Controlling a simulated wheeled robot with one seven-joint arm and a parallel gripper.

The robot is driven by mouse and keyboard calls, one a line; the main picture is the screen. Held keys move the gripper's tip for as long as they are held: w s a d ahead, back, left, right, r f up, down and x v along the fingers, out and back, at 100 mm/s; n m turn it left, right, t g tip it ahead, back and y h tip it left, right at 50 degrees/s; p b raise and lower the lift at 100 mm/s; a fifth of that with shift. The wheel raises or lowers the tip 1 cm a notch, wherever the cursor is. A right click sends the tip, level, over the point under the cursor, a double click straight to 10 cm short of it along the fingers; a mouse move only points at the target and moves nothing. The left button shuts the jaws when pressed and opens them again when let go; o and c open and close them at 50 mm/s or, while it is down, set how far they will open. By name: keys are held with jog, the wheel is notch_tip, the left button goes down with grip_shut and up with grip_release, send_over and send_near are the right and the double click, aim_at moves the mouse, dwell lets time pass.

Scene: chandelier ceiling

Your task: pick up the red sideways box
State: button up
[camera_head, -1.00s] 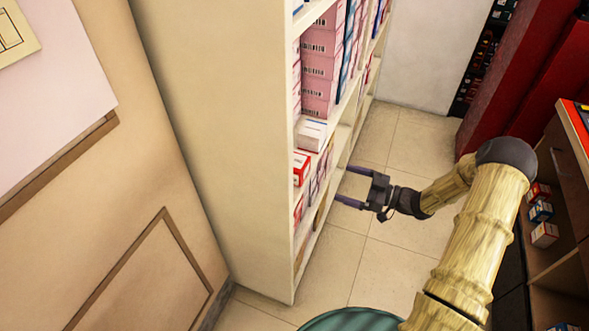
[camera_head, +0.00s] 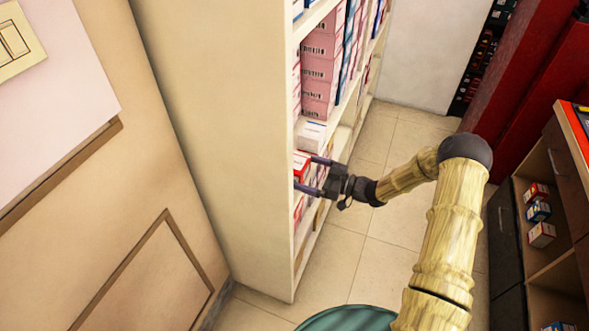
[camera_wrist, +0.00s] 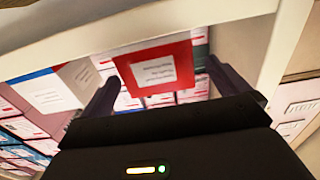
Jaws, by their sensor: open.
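The red box (camera_head: 301,164) with a white label lies on a shelf of the tall cream shelving unit (camera_head: 215,130), near its front end. In the wrist view the red box (camera_wrist: 158,68) shows its labelled face between my two fingers. My gripper (camera_head: 308,175) is open at the shelf front, with its fingers reaching toward the box. In the wrist view my gripper (camera_wrist: 160,85) has one finger on each side of the box. I cannot tell whether either finger touches it. In the head view the fingers partly cover the box.
A white box (camera_head: 311,134) sits just beyond the red box. Stacked pink boxes (camera_head: 320,75) fill the shelf above. A shelf board (camera_wrist: 130,35) crosses close to the gripper in the wrist view. The tiled floor (camera_head: 350,240) is clear. A wooden cabinet (camera_head: 545,190) stands at right.

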aim_at(295, 165)
jog(key=shift+r+p+x, duration=0.2)
jog(key=shift+p+x, duration=0.15)
jog(key=shift+x, duration=0.95)
jog(key=shift+r+p+x, duration=0.2)
jog(key=shift+p+x, duration=0.15)
jog(key=shift+x, duration=0.95)
jog(key=shift+w+d, duration=0.1)
jog(key=c, duration=1.1)
jog(key=shift+o, duration=0.2)
jog(key=shift+r, duration=0.15)
notch_tip(295, 165, up, 10)
jog(key=shift+f+b, duration=0.1)
jog(key=shift+b, duration=0.3)
